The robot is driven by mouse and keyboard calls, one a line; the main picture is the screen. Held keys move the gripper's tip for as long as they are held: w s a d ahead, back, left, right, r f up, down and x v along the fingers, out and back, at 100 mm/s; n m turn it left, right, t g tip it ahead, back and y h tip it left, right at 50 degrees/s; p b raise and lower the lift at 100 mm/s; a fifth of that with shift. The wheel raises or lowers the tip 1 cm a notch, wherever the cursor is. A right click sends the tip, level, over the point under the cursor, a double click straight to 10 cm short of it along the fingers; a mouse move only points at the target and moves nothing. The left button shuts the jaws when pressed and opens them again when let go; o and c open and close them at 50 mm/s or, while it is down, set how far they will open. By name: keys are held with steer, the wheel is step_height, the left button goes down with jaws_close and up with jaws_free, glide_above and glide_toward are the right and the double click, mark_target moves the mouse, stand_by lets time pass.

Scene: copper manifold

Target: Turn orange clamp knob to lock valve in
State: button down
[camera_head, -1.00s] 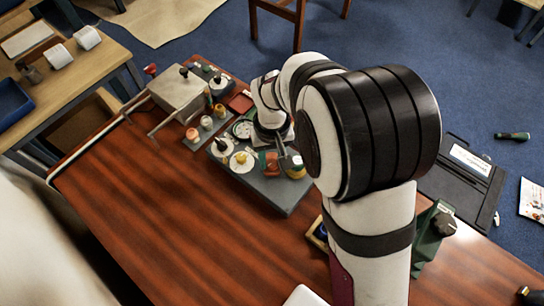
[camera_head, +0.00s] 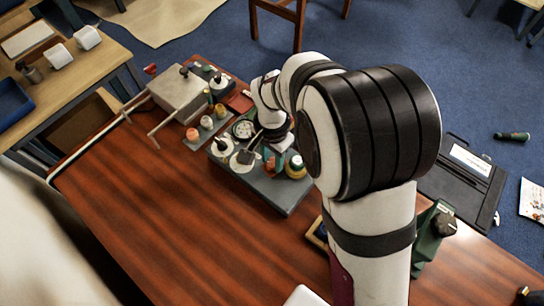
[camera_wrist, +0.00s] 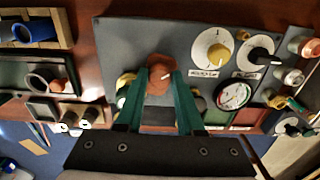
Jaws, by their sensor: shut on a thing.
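The orange clamp knob (camera_wrist: 160,76) stands on the grey panel (camera_wrist: 120,45) in the wrist view, with a light mark on its top. My gripper (camera_wrist: 160,80) has its two green fingers on either side of the knob, shut on it. The fingers and the dark gripper body hide the knob's lower part and what lies just below it. In the head view my gripper (camera_head: 276,136) is over the grey panel block (camera_head: 284,195), and an orange part (camera_head: 270,164) shows beneath it. I cannot make out the valve itself.
In the wrist view, a yellow knob on a white dial (camera_wrist: 213,48), a black knob (camera_wrist: 262,54) and a round gauge (camera_wrist: 233,93) sit close on the right. A yellow part (camera_wrist: 126,82) is close on the left. The wooden table (camera_head: 150,210) is clear at front left.

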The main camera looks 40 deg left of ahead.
mark_target(272, 163)
steer(key=m, duration=0.6)
steer(key=shift+m, duration=0.4)
stand_by(0.4)
steer(key=c, duration=0.5)
jaws_free()
steer(key=shift+r, duration=0.1)
step_height(272, 163, up, 16)
steer(key=shift+f, duration=0.2)
